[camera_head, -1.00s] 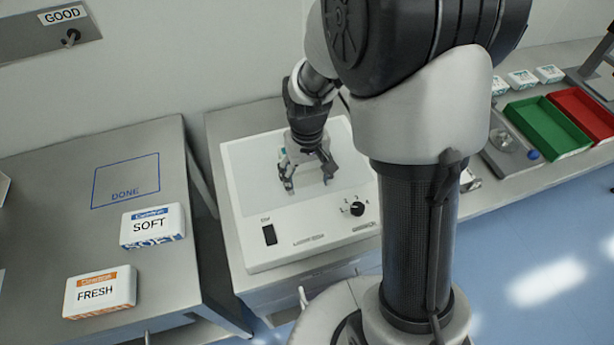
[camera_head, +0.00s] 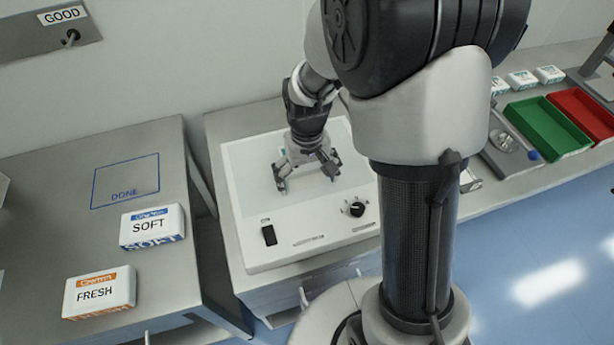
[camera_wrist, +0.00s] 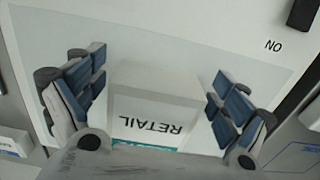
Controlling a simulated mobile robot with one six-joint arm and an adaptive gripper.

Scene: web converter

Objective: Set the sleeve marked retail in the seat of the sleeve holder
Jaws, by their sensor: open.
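The sleeve marked RETAIL (camera_wrist: 158,112) is a white box with a teal patch, and its lettering shows upside down in the wrist view. It sits on the pale panel of the white machine (camera_head: 330,235). My gripper (camera_wrist: 160,100) is open, with one finger on each side of the sleeve and a visible gap on both sides. In the head view my gripper (camera_head: 307,182) is low over the panel, and the sleeve is mostly hidden behind it. I cannot make out the sleeve holder for certain in either view.
The left table holds packs marked SOFT (camera_head: 152,227) and FRESH (camera_head: 99,292) and a blue DONE outline (camera_head: 126,181). Green (camera_head: 547,127) and red (camera_head: 588,112) trays stand on the right bench, with several small white packs (camera_head: 522,79) behind. A dial (camera_head: 355,208) and switch (camera_head: 268,235) sit on the machine's front.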

